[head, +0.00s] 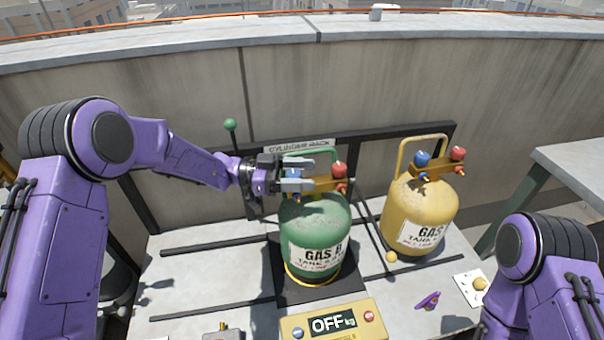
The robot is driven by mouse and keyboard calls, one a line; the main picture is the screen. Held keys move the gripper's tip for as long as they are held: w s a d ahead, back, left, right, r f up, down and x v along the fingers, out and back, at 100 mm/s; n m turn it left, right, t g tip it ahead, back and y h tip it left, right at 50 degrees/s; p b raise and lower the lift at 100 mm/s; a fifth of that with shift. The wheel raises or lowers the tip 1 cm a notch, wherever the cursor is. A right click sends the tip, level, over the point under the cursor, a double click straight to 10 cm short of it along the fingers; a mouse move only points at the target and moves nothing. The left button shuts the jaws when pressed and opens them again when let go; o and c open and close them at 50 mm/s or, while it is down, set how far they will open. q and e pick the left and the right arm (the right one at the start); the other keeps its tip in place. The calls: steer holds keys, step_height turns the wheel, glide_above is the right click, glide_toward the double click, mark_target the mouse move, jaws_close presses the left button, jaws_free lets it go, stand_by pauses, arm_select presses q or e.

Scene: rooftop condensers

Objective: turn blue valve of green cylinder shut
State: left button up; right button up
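The green cylinder (315,228), labelled GAS B, stands upright on a dark square plate. Its brass valve bar (323,184) carries a red valve (339,171) on the right. The blue valve is at the bar's left end, mostly hidden by my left gripper (298,175); only a hint of blue shows between the fingers. The gripper comes in level from the left, with its two fingers apart on either side of that spot. I cannot tell whether they touch the valve. My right arm shows at the lower right, but its gripper is out of view.
A yellow cylinder (420,215) with its own blue and red valves stands to the right. A scale display (333,322) reading OFF is in front. A green-knobbed lever (231,125) rises behind my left gripper. A small purple item (428,300) lies at right front.

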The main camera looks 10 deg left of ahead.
arm_select(q)
steer(key=s+a+b, duration=0.1)
steer(key=a, duration=0.9)
steer(key=shift+s+a+b, duration=0.25)
steer(key=shift+s+b, duration=0.1)
